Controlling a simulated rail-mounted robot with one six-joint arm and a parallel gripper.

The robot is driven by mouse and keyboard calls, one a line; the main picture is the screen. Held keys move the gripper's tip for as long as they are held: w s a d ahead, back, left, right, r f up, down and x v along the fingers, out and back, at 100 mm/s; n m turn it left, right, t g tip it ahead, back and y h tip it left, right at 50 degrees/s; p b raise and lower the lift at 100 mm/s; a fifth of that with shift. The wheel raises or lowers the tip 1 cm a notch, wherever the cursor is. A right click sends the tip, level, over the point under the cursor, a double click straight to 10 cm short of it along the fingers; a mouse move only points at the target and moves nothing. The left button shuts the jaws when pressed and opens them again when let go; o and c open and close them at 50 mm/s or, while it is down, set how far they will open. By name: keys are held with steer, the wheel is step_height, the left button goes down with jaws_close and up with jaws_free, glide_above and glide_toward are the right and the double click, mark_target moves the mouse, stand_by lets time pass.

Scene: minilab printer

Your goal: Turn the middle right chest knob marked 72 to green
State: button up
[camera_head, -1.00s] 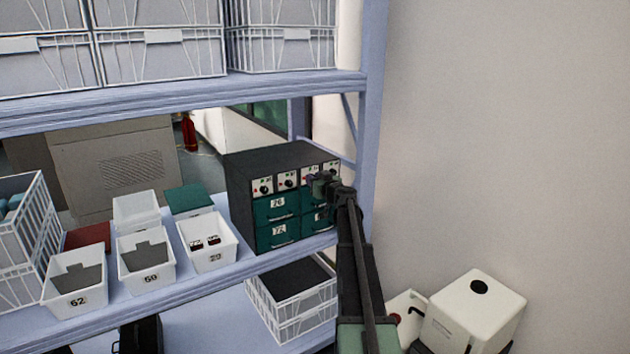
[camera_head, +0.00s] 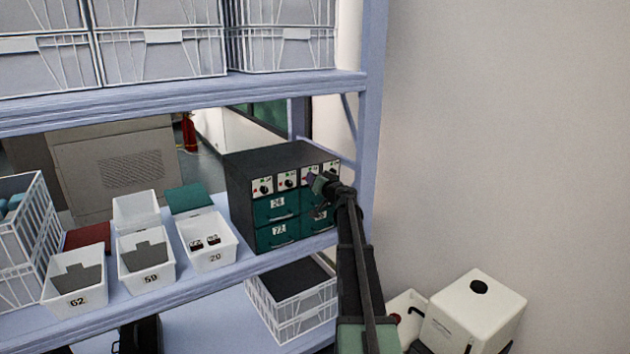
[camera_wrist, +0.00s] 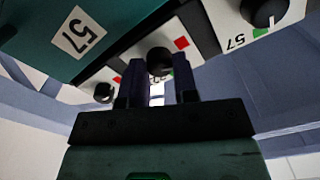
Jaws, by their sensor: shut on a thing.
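The dark drawer chest (camera_head: 245,195) stands on the middle shelf with a row of white knob panels above green drawers. My gripper (camera_head: 320,185) is at the third panel from the left in the head view and hides most of it. In the wrist view, which looks upside down, my gripper (camera_wrist: 158,85) is shut on the round black knob (camera_wrist: 160,62), one finger on each side. A red square (camera_wrist: 181,43) shows beside this knob. Its number and pointer are mostly hidden, so I cannot read its setting.
The neighbouring knob marked 57 (camera_wrist: 262,11) is close on the right in the wrist view, and another black knob (camera_wrist: 104,92) is on the left. White bins (camera_head: 145,265) stand left of the chest. A shelf post (camera_head: 370,130) rises to its right.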

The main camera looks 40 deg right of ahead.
steer(key=m, duration=1.2)
steer(key=shift+d+f+m, duration=0.1)
steer(key=shift+f+m, duration=0.05)
steer(key=shift+m, duration=0.25)
stand_by(0.3)
steer(key=o, duration=0.9)
steer(key=shift+s, duration=0.15)
steer(key=s+a, duration=0.1)
steer(key=s, duration=0.9)
steer(key=shift+s, duration=0.3)
steer(key=shift+a, duration=0.1)
